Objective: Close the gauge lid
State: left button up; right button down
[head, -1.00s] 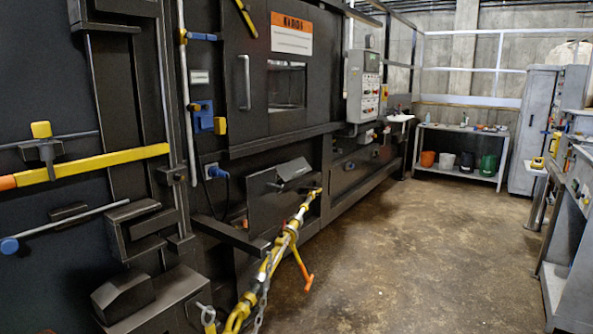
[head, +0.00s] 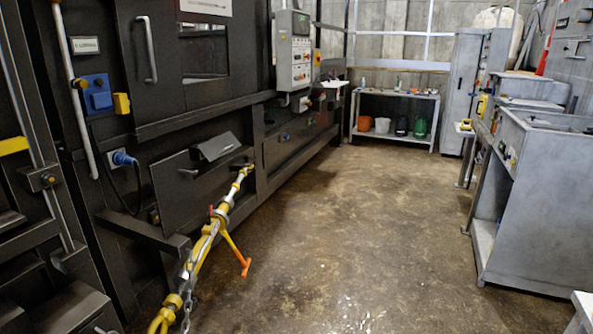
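No gauge lid can be made out for certain. A dark hooded flap (head: 215,148) sticks out at a tilt from a low panel (head: 180,192) on the front of the black compactor (head: 150,105). I cannot tell whether this flap is the gauge lid. A control box (head: 293,60) with buttons and a small display is mounted further along the machine. Neither of my grippers is in view.
A yellow bar (head: 208,232) with an orange handle (head: 245,268) and a chain juts from the machine into the floor space. A grey workbench (head: 535,200) stands at the right. A shelf with buckets (head: 395,95) is at the back. The middle floor (head: 350,230) is clear.

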aim_at(212, 149)
jog(key=i+l+z, duration=0.15)
jog(key=i, duration=0.65)
jog(key=i+l+z, duration=0.1)
jog(key=i, duration=0.75)
